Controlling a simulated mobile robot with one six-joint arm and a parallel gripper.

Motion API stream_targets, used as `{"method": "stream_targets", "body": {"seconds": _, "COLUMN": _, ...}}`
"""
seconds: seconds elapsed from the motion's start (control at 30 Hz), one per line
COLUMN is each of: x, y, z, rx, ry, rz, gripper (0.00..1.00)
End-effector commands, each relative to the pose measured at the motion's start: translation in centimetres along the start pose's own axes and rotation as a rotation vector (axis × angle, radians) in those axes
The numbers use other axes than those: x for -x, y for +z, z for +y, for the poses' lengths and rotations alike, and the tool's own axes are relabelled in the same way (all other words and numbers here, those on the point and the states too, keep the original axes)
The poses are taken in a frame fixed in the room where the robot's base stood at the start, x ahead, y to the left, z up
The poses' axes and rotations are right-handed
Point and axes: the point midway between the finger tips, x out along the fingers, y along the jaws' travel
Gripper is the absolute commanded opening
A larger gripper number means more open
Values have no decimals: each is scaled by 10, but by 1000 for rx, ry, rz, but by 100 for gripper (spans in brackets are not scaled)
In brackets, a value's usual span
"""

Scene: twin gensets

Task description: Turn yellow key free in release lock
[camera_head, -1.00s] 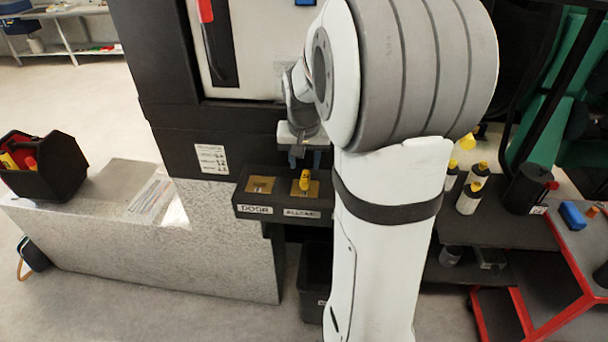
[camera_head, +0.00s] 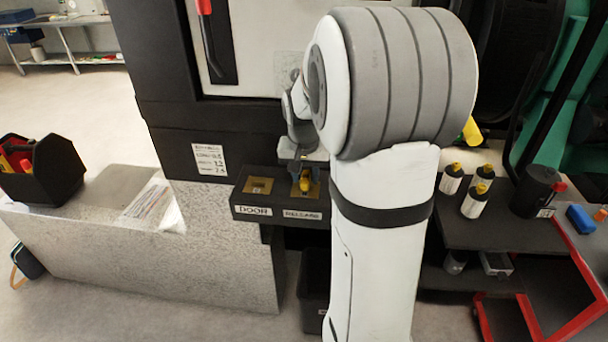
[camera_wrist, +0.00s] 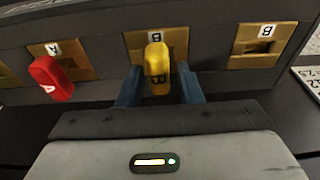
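The yellow key (camera_head: 306,185) stands in the brass plate (camera_head: 300,194) above the RELEASE label on a dark lock box (camera_head: 243,200). In the wrist view the yellow key (camera_wrist: 157,68) is marked B and sits in the middle brass plate (camera_wrist: 135,42), also marked B. My gripper (camera_head: 303,172) is over the key. Its two blue fingers (camera_wrist: 159,86) stand on either side of the key, open, with a small gap showing on each side.
The DOOR plate (camera_head: 258,186) beside it has an empty slot; the wrist view shows this empty B plate (camera_wrist: 256,46) too. A red key (camera_wrist: 50,78) sits in an A plate on the other side. A dark bin (camera_head: 315,290) stands below. Bottles (camera_head: 475,200) stand at right.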

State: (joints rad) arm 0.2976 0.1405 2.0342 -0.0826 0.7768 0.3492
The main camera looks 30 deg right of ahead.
Motion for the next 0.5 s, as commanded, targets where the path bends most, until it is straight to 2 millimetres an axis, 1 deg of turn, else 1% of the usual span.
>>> {"method": "stream_targets", "body": {"seconds": 0.03, "x": 0, "y": 0, "z": 0, "rx": 0, "ry": 0, "rz": 0, "gripper": 29}}
{"method": "stream_targets", "body": {"seconds": 0.07, "x": 0, "y": 0, "z": 0, "rx": 0, "ry": 0, "rz": 0, "gripper": 26}}
{"method": "stream_targets", "body": {"seconds": 0.37, "x": 0, "y": 0, "z": 0, "rx": -1, "ry": 0, "rz": 0, "gripper": 2}}
{"method": "stream_targets", "body": {"seconds": 0.4, "x": 0, "y": 0, "z": 0, "rx": -1, "ry": 0, "rz": 0, "gripper": 0}}
{"method": "stream_targets", "body": {"seconds": 0.5, "x": 0, "y": 0, "z": 0, "rx": 7, "ry": -1, "rz": 0, "gripper": 0}}
